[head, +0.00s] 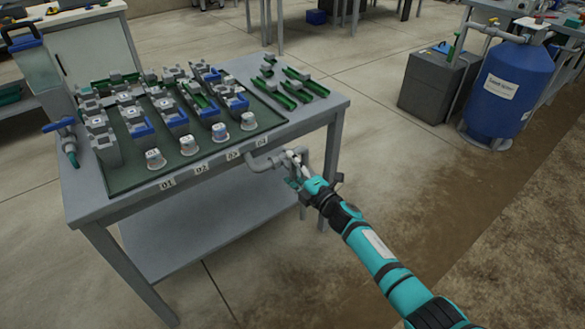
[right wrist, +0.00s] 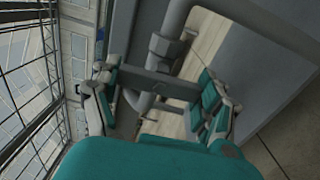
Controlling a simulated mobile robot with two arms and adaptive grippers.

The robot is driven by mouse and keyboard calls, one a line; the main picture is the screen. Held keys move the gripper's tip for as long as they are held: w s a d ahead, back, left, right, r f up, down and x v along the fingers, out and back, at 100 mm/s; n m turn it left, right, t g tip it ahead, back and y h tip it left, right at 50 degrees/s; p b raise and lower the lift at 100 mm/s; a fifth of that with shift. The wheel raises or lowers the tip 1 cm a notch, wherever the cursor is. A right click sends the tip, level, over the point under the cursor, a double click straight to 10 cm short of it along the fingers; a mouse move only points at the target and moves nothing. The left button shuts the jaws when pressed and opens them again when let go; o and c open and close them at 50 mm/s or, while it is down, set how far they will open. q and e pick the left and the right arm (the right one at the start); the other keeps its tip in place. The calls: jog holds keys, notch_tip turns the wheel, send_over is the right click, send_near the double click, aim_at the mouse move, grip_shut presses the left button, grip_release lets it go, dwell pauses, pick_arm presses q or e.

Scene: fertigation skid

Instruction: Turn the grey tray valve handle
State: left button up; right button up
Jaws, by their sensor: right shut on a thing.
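The grey tray valve handle (right wrist: 157,83) shows in the right wrist view as a flat grey bar lying across between the two fingers. It crosses in front of a grey pipe with a fitting (right wrist: 166,47). My right gripper (head: 297,172) is at the front right corner of the grey table, at the end of the grey pipe (head: 263,162). It also shows in the right wrist view (right wrist: 160,96), shut on the handle with a finger at each end. In the head view the gripper mostly hides the handle. My left gripper is not in view.
The grey table (head: 225,220) carries a dark green tray (head: 130,180) with several grey and blue units and white-capped cups. Green channel pieces (head: 310,84) lie at its right. A blue tank (head: 505,95) and grey box (head: 425,85) stand back right. The floor right of the table is clear.

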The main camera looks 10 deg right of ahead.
jog(key=shift+f, duration=0.1)
dwell(0.3)
jog(key=o, duration=1.1)
jog(key=shift+o, duration=0.2)
jog(key=shift+s+d, duration=0.1)
jog(key=shift+s, duration=0.05)
jog(key=v, duration=1.1)
jog(key=shift+s, duration=0.35)
jog(key=shift+d, duration=0.15)
